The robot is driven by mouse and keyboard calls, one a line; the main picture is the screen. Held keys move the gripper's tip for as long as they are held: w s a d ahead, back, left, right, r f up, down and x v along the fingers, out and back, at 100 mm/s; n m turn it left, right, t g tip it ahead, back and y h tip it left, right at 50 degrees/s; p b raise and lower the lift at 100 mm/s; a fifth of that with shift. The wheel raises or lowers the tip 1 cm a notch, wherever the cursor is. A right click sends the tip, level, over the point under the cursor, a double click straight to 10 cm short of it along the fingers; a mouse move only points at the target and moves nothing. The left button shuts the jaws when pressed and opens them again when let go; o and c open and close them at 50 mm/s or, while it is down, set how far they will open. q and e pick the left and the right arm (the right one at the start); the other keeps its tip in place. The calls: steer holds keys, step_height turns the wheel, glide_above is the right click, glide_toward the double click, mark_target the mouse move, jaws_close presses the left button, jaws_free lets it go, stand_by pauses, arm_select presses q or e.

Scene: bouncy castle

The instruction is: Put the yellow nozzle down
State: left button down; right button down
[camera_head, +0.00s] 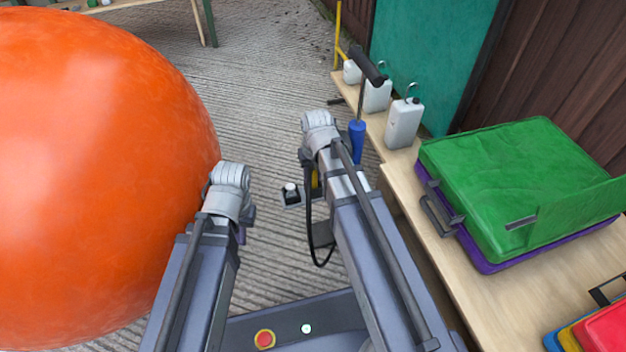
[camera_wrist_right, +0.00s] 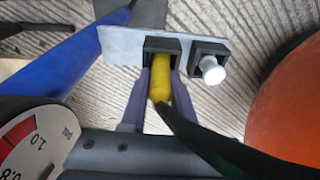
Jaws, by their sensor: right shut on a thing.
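The yellow nozzle (camera_wrist_right: 160,86) is between the purple fingers of my right gripper (camera_wrist_right: 158,78), which is shut on it. A dark hose (camera_wrist_right: 200,142) runs off from the nozzle. The nozzle's far end overlaps a black square holder (camera_wrist_right: 162,45) on a grey plate (camera_wrist_right: 122,46); I cannot tell whether it is inside or just above it. In the head view a bit of yellow (camera_head: 315,178) shows beside my right arm. My left gripper (camera_head: 242,222) is mostly hidden behind its wrist, near the orange ball.
A second black holder with a white-topped piece (camera_wrist_right: 210,70) is beside the first. A big orange ball (camera_head: 90,180) fills the left.

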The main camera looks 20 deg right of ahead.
steer(key=shift+r, duration=0.1)
steer(key=shift+f, duration=0.25)
steer(key=c, duration=0.7)
jaws_free()
steer(key=shift+r, duration=0.1)
steer(key=shift+o, duration=0.2)
step_height(320, 180, up, 12)
steer(key=s+p, duration=0.2)
steer(key=p, duration=1)
steer(key=s+a+n+g+h, duration=0.1)
steer(key=s+a+n+g, duration=0.1)
steer(key=s+a, duration=0.8)
steer(key=s+n, duration=0.1)
steer(key=s, duration=0.1)
steer(key=shift+s+a+n, duration=0.2)
steer(key=shift+s+n, duration=0.1)
steer(key=shift+s, duration=0.05)
